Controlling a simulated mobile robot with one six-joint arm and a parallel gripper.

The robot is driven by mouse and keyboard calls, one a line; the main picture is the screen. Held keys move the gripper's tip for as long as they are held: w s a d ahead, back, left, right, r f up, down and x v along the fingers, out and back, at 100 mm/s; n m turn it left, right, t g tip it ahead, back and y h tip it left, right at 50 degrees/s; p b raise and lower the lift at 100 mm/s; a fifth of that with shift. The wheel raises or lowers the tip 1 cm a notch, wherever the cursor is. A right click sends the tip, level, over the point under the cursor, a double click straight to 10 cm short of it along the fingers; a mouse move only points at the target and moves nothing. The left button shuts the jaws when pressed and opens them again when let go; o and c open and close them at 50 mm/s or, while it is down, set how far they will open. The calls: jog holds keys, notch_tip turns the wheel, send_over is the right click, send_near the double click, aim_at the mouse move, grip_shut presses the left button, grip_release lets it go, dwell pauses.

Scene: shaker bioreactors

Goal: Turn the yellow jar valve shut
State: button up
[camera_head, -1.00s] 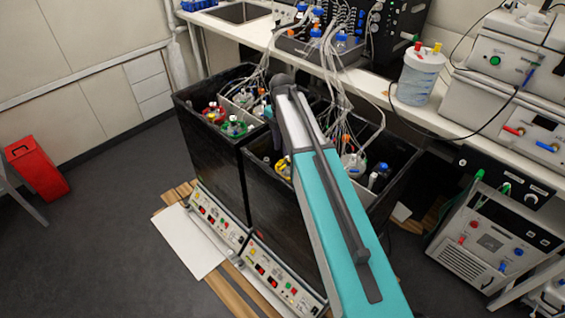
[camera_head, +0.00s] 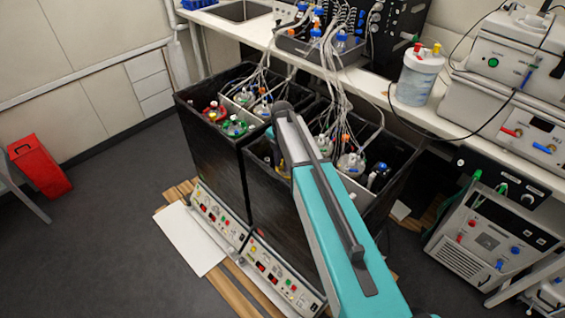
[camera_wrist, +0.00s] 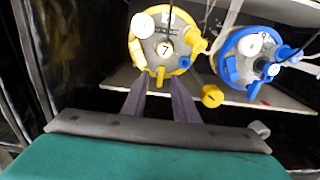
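A yellow valve handle (camera_wrist: 195,43) is on the lid's right side, and a yellow knob (camera_wrist: 212,96) is below right of the jar. Whether the fingertips touch the jar is unclear. In the head view my arm hides the gripper and most of the jar.
A blue-rimmed jar (camera_wrist: 229,62) stands right beside the yellow one. The jars are inside a black box (camera_head: 262,200); another black box (camera_head: 210,160) holds the red (camera_head: 213,112) and green (camera_head: 233,127) jars. Tubes hang from the bench above.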

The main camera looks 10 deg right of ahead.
jog(key=shift+c, duration=0.3)
grip_shut()
jog(key=shift+f+m+b, duration=0.1)
jog(key=shift+m+b, duration=0.2)
jog(key=shift+m, duration=0.3)
jog(key=m+b, duration=0.1)
jog(key=m, duration=0.1)
jog(key=shift+w+m, duration=0.1)
jog(key=shift+m, duration=0.2)
jog(key=m+b, duration=0.1)
jog(key=m, duration=0.2)
jog(key=m+b, duration=0.1)
jog(key=m, duration=0.4)
jog(key=shift+w+m, duration=0.15)
jog(key=shift+m, duration=0.15)
jog(key=m, duration=0.5)
jog(key=shift+d+m+b, duration=0.1)
jog(key=shift+m+b, duration=0.2)
jog(key=shift+b, duration=0.1)
